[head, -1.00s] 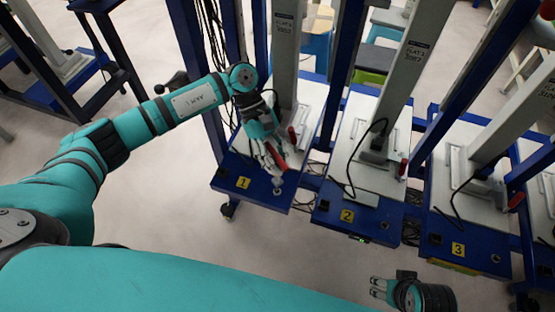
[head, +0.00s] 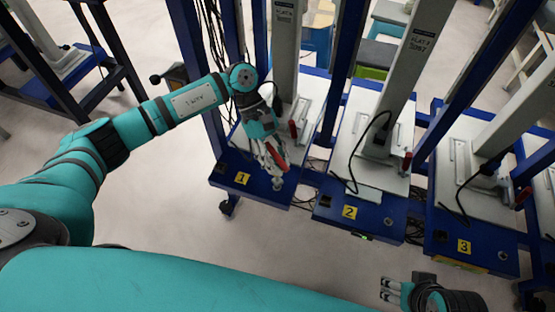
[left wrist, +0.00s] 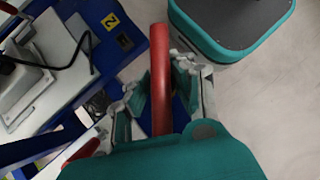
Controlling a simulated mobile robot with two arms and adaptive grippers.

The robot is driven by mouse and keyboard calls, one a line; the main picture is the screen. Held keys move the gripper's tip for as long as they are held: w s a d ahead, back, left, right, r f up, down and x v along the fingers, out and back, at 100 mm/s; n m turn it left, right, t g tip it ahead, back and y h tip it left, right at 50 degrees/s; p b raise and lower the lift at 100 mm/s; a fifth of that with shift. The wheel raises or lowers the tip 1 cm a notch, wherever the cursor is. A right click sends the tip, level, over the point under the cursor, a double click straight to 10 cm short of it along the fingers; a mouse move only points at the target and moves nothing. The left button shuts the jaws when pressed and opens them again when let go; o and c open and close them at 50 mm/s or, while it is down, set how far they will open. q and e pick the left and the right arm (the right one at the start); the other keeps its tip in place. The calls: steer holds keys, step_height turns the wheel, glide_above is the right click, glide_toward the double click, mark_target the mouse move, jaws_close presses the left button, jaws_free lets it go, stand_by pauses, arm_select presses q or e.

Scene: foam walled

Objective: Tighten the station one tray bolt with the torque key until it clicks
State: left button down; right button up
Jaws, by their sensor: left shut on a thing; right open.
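My left gripper (head: 271,156) is shut on the red torque key (head: 278,158) above the front of the station one base (head: 228,165). In the left wrist view the key (left wrist: 160,75) is a long red bar standing between the two fingers (left wrist: 160,92). A small round grey piece, which looks like the tray bolt (head: 277,184), shows just below the gripper on the blue front edge. I cannot tell whether the key touches it. My right gripper (head: 390,291) is open and empty at the lower right, over the floor.
The yellow station 1 label (head: 242,178) is left of the gripper. Station 2 (head: 349,212) and station 3 (head: 464,247) stand to the right, with grey columns and black cables. The floor (head: 160,215) in front of station one is clear.

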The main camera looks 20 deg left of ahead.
steer(key=shift+f, duration=0.1)
arm_select(q)
steer(key=shift+s+g+b, duration=0.1)
steer(key=shift+g+b, duration=0.2)
steer(key=shift+b, duration=0.15)
arm_select(e)
steer(key=shift+w+a+f, duration=0.1)
steer(key=shift+w+f, duration=0.15)
steer(key=shift+w, duration=0.15)
steer(key=shift+w+t, duration=0.15)
steer(key=shift+t, duration=0.15)
arm_select(q)
steer(key=shift+d+b, duration=0.1)
steer(key=shift+b, duration=0.35)
arm_select(e)
steer(key=shift+w+a+r+t+y, duration=0.1)
steer(key=shift+w+a+r+t, duration=0.2)
steer(key=shift+w, duration=0.35)
steer(key=shift+w+a+r+t+y, duration=0.1)
steer(key=shift+w+a+t, duration=0.1)
steer(key=shift+w+t, duration=0.4)
steer(key=shift+w+a+r+t+y, duration=0.1)
steer(key=shift+w+a+r+t, duration=0.15)
steer(key=shift+w, duration=0.5)
steer(key=shift+w, duration=0.2)
